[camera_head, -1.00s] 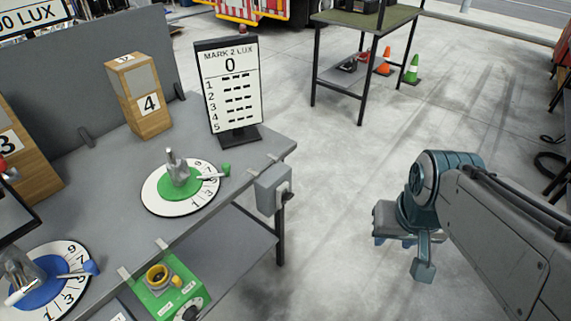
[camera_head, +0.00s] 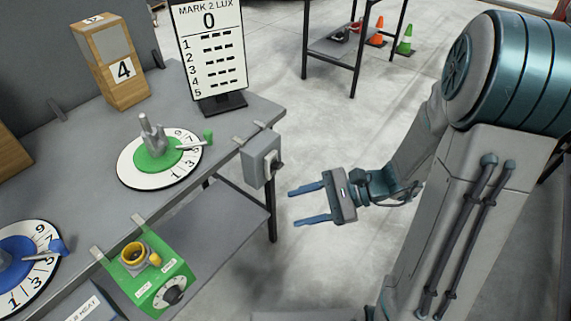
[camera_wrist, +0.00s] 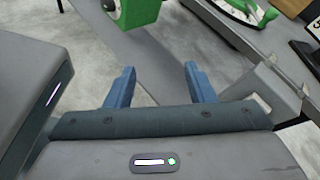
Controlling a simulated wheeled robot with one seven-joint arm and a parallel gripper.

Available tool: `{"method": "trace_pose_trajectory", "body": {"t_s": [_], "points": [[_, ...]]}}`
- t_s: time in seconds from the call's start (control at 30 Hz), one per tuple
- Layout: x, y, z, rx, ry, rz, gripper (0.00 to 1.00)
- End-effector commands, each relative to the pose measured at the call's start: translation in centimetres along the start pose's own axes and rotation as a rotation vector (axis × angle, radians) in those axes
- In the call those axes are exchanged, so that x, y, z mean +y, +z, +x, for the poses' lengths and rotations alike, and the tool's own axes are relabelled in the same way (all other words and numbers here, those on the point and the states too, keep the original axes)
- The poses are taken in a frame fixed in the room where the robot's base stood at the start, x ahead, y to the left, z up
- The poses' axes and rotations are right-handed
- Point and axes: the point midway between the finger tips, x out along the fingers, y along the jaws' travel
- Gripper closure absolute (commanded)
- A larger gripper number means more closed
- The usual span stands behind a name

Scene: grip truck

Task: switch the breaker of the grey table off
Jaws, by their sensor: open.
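The grey table (camera_head: 75,165) fills the left of the head view. My gripper (camera_head: 295,208) is open and empty. It is right of and a little below the breaker, apart from it, with its blue fingers pointing left. In the wrist view the open fingers (camera_wrist: 159,68) show, and the grey breaker box (camera_wrist: 266,88) is at the right. I cannot tell the switch's position.
A green control box (camera_head: 150,285) hangs at the table's front edge, and a green dial (camera_head: 135,172) lies on top. A lux sign (camera_head: 212,60) and a wooden block marked 4 (camera_head: 108,65) stand behind. The floor right of the table is clear near my gripper.

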Motion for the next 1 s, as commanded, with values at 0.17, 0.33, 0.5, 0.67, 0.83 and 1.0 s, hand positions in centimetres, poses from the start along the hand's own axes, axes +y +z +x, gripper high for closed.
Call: {"method": "trace_pose_trajectory", "body": {"t_s": [0.17,0.33,0.5,0.67,0.83,1.0], "points": [[-2.9,-6.2,-0.4,-0.138,-0.333,0.255,0.51],[-4.5,-11.3,-2.0,-0.199,-0.591,0.414,0.51],[-5.0,-14.2,-3.2,-0.218,-0.731,0.490,0.51],[-5.6,-14.8,-3.0,-0.220,-0.762,0.505,0.51],[-7.5,-14.7,-1.1,-0.221,-0.758,0.503,0.51],[-10.1,-14.6,1.6,-0.222,-0.756,0.503,0.51]]}}
